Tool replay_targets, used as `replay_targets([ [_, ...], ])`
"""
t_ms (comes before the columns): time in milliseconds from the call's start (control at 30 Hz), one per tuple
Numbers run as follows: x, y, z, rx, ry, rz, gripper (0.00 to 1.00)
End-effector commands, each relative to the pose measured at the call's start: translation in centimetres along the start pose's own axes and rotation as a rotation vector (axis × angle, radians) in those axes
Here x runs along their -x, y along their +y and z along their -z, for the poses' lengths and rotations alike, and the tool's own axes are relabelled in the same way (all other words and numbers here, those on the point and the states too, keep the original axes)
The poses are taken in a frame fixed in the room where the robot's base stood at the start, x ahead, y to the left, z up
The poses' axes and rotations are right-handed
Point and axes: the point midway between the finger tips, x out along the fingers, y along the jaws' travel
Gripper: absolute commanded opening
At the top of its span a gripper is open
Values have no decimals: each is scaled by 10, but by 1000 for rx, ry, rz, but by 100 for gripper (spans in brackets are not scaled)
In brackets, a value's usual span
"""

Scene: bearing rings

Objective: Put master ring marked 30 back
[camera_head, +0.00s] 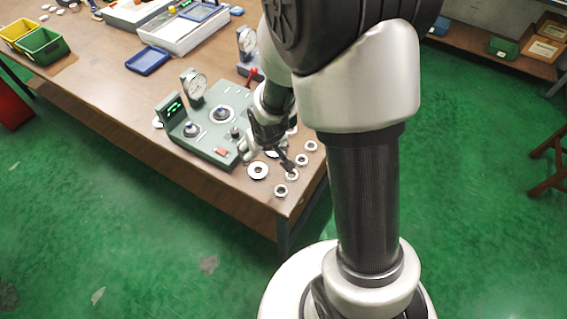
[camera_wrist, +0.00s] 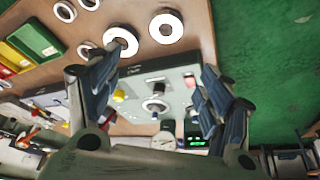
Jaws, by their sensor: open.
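Several pale metal rings lie on the wooden table near its front right corner. A larger ring (camera_head: 258,171) lies beside the grey-green gauge unit, and a smaller ring (camera_head: 280,190) lies nearer the corner. I cannot read any marking, so I cannot tell which is the master ring marked 30. My gripper (camera_head: 284,160) is low over the rings at the gauge's right side and partly hides some of them. In the wrist view its fingers (camera_wrist: 160,78) are wide apart with nothing held between them. Two large rings, one on the left (camera_wrist: 121,41) and one on the right (camera_wrist: 166,27), lie beyond the fingertips.
The gauge unit (camera_head: 212,122) with a dial and green display stands left of my gripper. A blue tray (camera_head: 147,60), a white box (camera_head: 185,32) and yellow and green bins (camera_head: 40,46) are farther back. The table edge is close to the rings.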

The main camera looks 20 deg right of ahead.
Motion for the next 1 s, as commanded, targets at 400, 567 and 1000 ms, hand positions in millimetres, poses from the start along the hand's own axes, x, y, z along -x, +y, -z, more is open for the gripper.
replay_targets([
  [400, 202, 4, -30, -30, 23, -32, 73],
  [567, 255, 0, -70, -36, 22, -19, 73],
  [1000, 294, -8, -118, -35, 11, 4, 73],
])
